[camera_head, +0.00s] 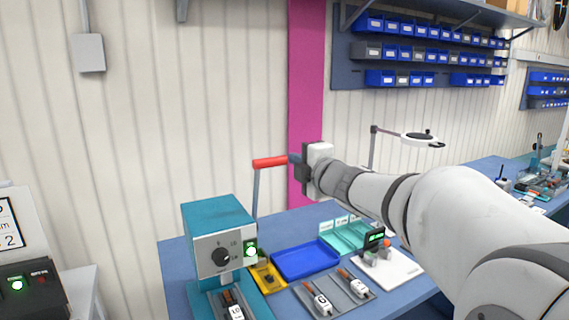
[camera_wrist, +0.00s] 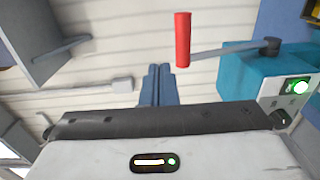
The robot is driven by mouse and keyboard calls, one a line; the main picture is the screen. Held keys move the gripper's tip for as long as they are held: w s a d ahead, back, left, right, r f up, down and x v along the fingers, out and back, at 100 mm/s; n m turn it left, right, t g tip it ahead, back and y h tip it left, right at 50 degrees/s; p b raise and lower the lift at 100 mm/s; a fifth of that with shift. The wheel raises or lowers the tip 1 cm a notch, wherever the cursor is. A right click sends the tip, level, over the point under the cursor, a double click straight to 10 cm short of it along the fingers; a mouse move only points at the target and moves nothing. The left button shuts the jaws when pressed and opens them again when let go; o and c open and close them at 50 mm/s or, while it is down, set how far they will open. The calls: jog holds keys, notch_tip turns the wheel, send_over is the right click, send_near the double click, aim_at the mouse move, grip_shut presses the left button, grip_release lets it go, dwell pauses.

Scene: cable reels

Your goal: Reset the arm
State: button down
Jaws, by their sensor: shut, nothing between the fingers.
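My gripper (camera_head: 293,159) is raised at the end of my white arm, which reaches in from the right in the head view. In the wrist view its two blue fingers (camera_wrist: 157,84) lie side by side, shut with nothing between them. A red lever handle (camera_head: 270,162) appears just left of the fingertips in the head view. In the wrist view the red handle (camera_wrist: 183,40) is right of the fingers and apart from them. Its grey rod joins the teal machine (camera_head: 219,222), which has a dial and a lit green button.
On the blue bench stand a blue tray (camera_head: 305,260), a green divided tray (camera_head: 345,235), a grey tray with tools (camera_head: 337,290) and a white board with a small device (camera_head: 392,268). A magnifier lamp (camera_head: 420,139) stands behind. Bin racks (camera_head: 430,55) hang on the wall.

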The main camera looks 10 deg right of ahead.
jog(key=s+d+f+m+g+h, duration=0.4)
jog(key=s+d+f+m+h, duration=0.35)
jog(key=s+f+m, duration=0.4)
jog(key=s+a+f+m+g+y, duration=0.1)
jog(key=s+a+f+m+g, duration=0.2)
jog(key=s, duration=0.6)
jog(key=s+a+f+m+g+y, duration=0.1)
jog(key=s+a+f+m+g, duration=0.2)
jog(key=s+f+m+g, duration=0.3)
jog(key=s+f+m, duration=0.1)
jog(key=s+f, duration=0.3)
jog(key=shift+s+a+f+b, duration=0.15)
jog(key=shift+b, duration=0.2)
